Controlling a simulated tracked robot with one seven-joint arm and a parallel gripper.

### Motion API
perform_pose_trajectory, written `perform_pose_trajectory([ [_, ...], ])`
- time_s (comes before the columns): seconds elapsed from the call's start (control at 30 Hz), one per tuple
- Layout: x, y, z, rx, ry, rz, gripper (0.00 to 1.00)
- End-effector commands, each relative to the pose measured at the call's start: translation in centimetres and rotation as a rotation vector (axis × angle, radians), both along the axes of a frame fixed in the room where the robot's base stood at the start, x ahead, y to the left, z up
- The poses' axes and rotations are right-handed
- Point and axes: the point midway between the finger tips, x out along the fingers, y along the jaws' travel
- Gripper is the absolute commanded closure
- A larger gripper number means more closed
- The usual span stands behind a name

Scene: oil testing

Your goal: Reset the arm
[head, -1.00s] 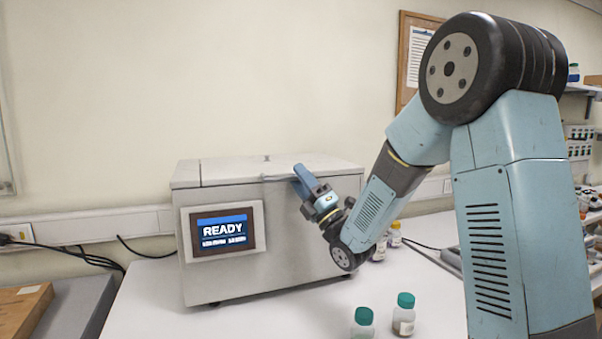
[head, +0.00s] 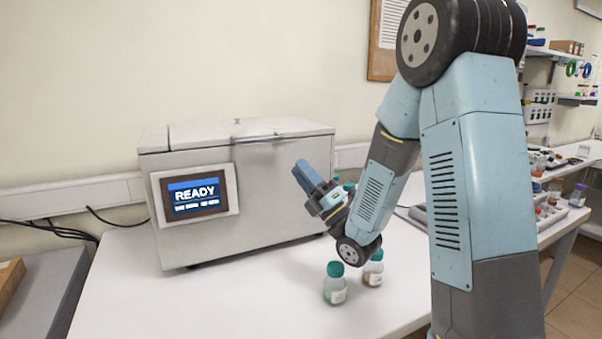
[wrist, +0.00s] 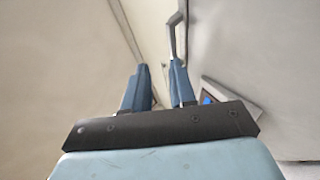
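My gripper (head: 306,172) is in front of the right part of the grey testing machine (head: 270,200), below and to the right of its lid handle (head: 258,138). Its blue fingers point up and to the left. In the wrist view, the two fingers (wrist: 160,75) stand apart with an empty gap between them. The machine's lid (head: 225,130) is down, and its screen (head: 194,195) reads READY. The handle also shows in the wrist view (wrist: 175,35), beyond the fingers. My arm is bent, with its elbow high on the right.
Two teal-capped bottles (head: 335,290) (head: 374,273) stand on the white table (head: 220,300) just below my wrist. More bottles behind my gripper are partly hidden. A crowded side bench (head: 560,205) and shelves are at the right. The front left of the table is clear.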

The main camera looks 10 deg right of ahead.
Motion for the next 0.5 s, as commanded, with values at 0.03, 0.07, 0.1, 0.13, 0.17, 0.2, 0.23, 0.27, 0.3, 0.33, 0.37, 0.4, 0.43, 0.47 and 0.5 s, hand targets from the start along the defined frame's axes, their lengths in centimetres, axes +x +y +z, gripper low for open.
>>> perform_pose_trajectory([
  [0.03,0.0,0.0,0.0,0.0,0.0,0.0,0.74],
  [0.07,0.0,0.0,0.0,0.0,0.0,0.0,0.74],
  [0.1,0.0,0.0,0.0,0.0,0.0,0.0,0.74],
  [0.13,0.0,0.0,0.0,-0.001,0.001,0.0,0.74],
  [0.17,0.0,0.0,0.0,-0.002,0.003,0.001,0.74],
  [0.2,0.1,0.1,0.1,-0.006,0.01,-0.001,0.74],
  [0.23,0.2,0.1,0.2,-0.009,0.018,-0.001,0.74],
  [0.27,0.3,0.2,0.3,-0.014,0.032,-0.001,0.74],
  [0.3,0.5,0.2,0.4,-0.022,0.054,-0.002,0.74],
  [0.33,0.8,0.3,0.5,-0.03,0.077,-0.004,0.74],
  [0.37,1.0,0.3,0.7,-0.038,0.104,-0.006,0.74],
  [0.4,1.4,0.4,0.8,-0.049,0.146,-0.01,0.74],
  [0.43,1.7,0.3,0.9,-0.055,0.181,-0.015,0.74],
  [0.47,2.0,0.3,1.0,-0.061,0.219,-0.021,0.74],
  [0.5,2.3,0.2,1.1,-0.067,0.271,-0.029,0.74],
])
